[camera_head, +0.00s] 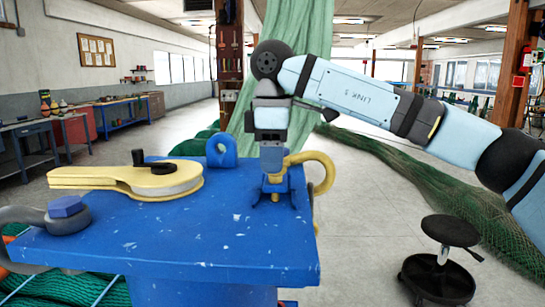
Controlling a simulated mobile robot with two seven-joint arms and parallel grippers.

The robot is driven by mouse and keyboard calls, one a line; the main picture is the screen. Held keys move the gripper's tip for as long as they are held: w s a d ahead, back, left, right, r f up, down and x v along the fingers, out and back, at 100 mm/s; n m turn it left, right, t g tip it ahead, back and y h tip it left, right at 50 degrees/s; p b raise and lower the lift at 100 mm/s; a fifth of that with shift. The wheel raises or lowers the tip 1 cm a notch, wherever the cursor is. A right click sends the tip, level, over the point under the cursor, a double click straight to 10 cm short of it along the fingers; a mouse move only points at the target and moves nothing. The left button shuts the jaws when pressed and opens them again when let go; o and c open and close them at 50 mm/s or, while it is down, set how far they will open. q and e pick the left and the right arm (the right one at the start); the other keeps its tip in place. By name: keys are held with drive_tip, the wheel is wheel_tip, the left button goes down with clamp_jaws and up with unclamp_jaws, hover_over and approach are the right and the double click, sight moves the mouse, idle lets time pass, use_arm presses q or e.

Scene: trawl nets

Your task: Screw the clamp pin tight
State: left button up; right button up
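A blue metal stand (170,245) with worn paint fills the lower left. A curved yellow clamp (325,172) stands at its right edge, by my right gripper. My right gripper (276,184) points down from above onto a small yellow part between dark blue pieces at the stand's right side. This part may be the clamp pin, but the gripper hides most of it. I cannot tell whether the fingers grip it. My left gripper is not in view.
A flat yellow block (120,180) with a black knob lies on the stand. A blue lug (221,150) stands behind it. A grey shackle with a blue hex bolt (66,207) is at the left edge. A black stool (445,260) and green net (430,190) are at right.

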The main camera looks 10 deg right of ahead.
use_arm(q)
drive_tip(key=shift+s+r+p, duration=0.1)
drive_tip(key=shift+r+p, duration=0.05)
drive_tip(key=shift+p, duration=0.7)
use_arm(e)
wheel_tip(320, 180, up, 14)
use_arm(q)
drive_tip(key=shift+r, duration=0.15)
use_arm(e)
drive_tip(key=shift+f, duration=0.2)
